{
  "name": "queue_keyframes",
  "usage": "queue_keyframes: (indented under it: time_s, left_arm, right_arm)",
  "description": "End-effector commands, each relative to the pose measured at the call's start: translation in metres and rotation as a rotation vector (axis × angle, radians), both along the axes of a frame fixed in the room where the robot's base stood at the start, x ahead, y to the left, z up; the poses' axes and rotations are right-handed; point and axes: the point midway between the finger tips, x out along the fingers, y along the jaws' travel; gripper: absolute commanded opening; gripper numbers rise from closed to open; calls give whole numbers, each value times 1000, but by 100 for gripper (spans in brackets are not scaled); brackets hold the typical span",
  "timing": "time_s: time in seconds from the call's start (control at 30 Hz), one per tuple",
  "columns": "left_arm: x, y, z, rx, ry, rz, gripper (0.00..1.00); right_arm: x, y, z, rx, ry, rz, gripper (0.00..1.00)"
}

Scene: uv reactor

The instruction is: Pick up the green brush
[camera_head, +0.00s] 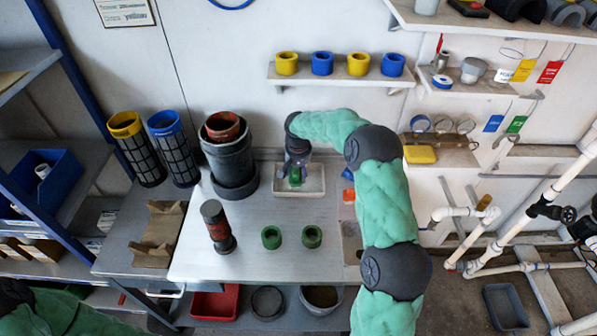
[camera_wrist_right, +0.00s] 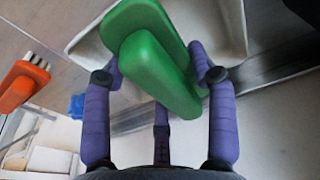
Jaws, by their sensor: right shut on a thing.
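The green brush (camera_wrist_right: 150,62) fills the middle of the right wrist view, with its rounded handle toward me. My right gripper (camera_wrist_right: 163,82) has its purple fingers closed around the brush from both sides, with a third finger below. In the head view the right gripper (camera_head: 296,170) points down over the white tray (camera_head: 316,192) at the back of the table, and the green of the brush (camera_head: 295,180) shows between its fingers. I cannot tell whether the brush still touches the tray. The brush's underside is hidden. My left gripper is out of view.
An orange brush (camera_wrist_right: 22,84) with pale bristles lies left of the tray in the wrist view. Two green rings (camera_head: 271,237) and a dark cylinder (camera_head: 216,226) stand on the table. A grey pot (camera_head: 230,165) stands left of the tray, and a shelf (camera_head: 340,79) hangs above.

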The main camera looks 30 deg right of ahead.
Motion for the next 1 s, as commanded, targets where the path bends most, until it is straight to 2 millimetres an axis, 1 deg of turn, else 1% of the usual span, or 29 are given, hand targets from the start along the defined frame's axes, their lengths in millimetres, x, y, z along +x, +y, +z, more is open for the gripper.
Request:
queue_keyframes:
  time_s: [0.03,0.23,0.4,0.6,0.8,1.0]
  left_arm:
    - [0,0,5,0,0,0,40]
    - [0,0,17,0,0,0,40]
    - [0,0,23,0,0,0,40]
    - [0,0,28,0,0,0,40]
    - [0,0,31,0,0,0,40]
    - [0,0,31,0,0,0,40]
  right_arm:
    - [-5,3,13,-1,-4,1,18]
    - [-34,21,52,0,-4,0,18]
    - [-63,40,63,0,-2,2,18]
    - [-88,56,75,0,-2,0,18]
    - [-102,64,82,-1,-3,-1,18]
    - [-106,66,82,-1,-2,-1,18]
